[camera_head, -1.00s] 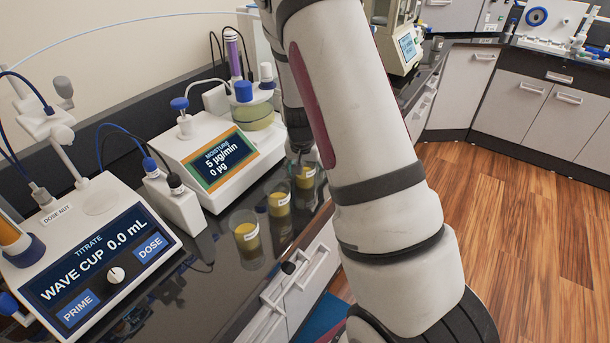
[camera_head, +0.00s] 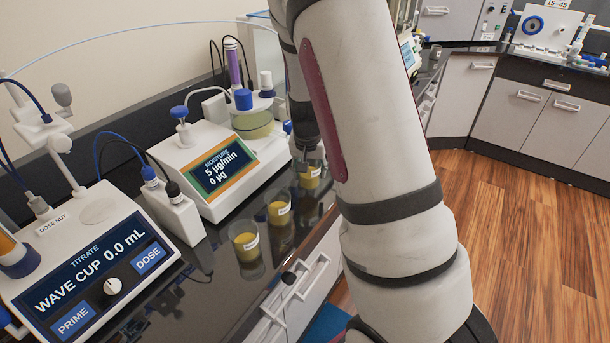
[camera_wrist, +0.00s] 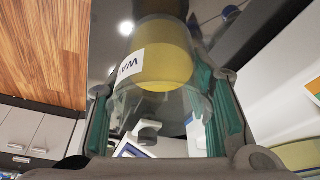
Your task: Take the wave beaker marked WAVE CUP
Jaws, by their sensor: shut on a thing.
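The wave beaker (camera_wrist: 165,58) is clear glass with yellow oil and a white label whose visible letters read "WAV". It sits between the green-padded fingers of my gripper (camera_wrist: 160,105), which is shut on it. In the head view my gripper (camera_head: 308,158) reaches down at the rearmost beaker of a row (camera_head: 309,179), partly hidden by my arm. I cannot tell whether this beaker is clear of the counter. Two similar yellow beakers stand in front of it, a middle one (camera_head: 279,210) and a nearest one (camera_head: 244,243).
A titrator panel (camera_head: 95,270) reads "WAVE CUP 0.0 mL". A moisture meter (camera_head: 222,168) with a glass vessel (camera_head: 252,122) stands close left of the beakers. The dark counter (camera_head: 225,290) is bare at its front edge. Wooden floor (camera_head: 500,230) is free at right.

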